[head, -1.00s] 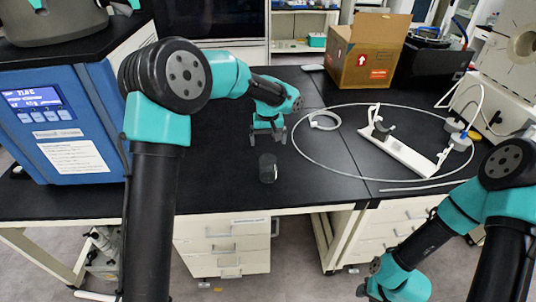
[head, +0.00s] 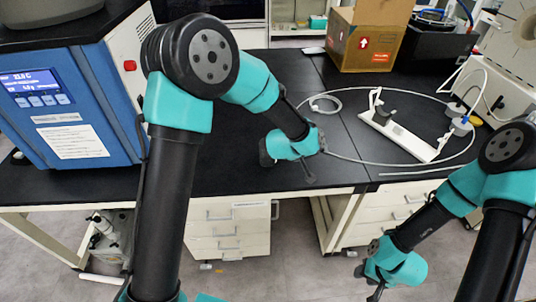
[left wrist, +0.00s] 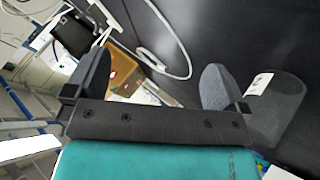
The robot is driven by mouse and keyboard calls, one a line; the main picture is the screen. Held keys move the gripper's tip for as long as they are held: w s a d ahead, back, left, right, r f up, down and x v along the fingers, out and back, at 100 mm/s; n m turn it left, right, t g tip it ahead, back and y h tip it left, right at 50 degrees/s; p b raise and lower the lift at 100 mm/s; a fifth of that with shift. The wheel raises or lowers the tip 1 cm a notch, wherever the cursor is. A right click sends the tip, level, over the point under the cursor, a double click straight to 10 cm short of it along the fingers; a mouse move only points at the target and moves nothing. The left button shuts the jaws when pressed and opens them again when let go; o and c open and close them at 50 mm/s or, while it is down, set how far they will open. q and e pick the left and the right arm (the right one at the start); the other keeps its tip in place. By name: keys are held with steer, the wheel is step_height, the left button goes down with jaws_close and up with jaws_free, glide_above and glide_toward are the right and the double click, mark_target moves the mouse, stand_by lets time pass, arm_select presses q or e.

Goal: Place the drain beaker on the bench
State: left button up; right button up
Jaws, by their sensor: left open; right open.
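The drain beaker (head: 264,153) is a small, dark see-through cup standing on the black bench (head: 232,178), near its front edge and partly hidden by my left gripper in the head view. In the left wrist view the clear beaker (left wrist: 280,108) with a white label is beside the right-hand finger, outside the jaws. My left gripper (head: 312,164) is open, low over the bench just right of the beaker; its empty jaws also show in the left wrist view (left wrist: 152,82). My right gripper (head: 369,284) is open and empty, low in front of the bench.
A blue freeze dryer (head: 70,115) stands at the left. A white tube loop (head: 360,98) surrounds a white stand (head: 410,138) on the right of the bench. A cardboard box (head: 366,38) is at the back.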

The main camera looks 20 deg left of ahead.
arm_select(q)
steer(key=s+a+r+n+t+y, duration=0.1)
steer(key=s+a+t+y, duration=0.4)
steer(key=s+a+y, duration=0.5)
steer(key=shift+s+r, duration=0.2)
steer(key=shift+s, duration=0.55)
steer(key=x, duration=1.2)
steer(key=shift+w, duration=0.2)
steer(key=shift+r, duration=0.1)
steer(key=shift+x, duration=2.6)
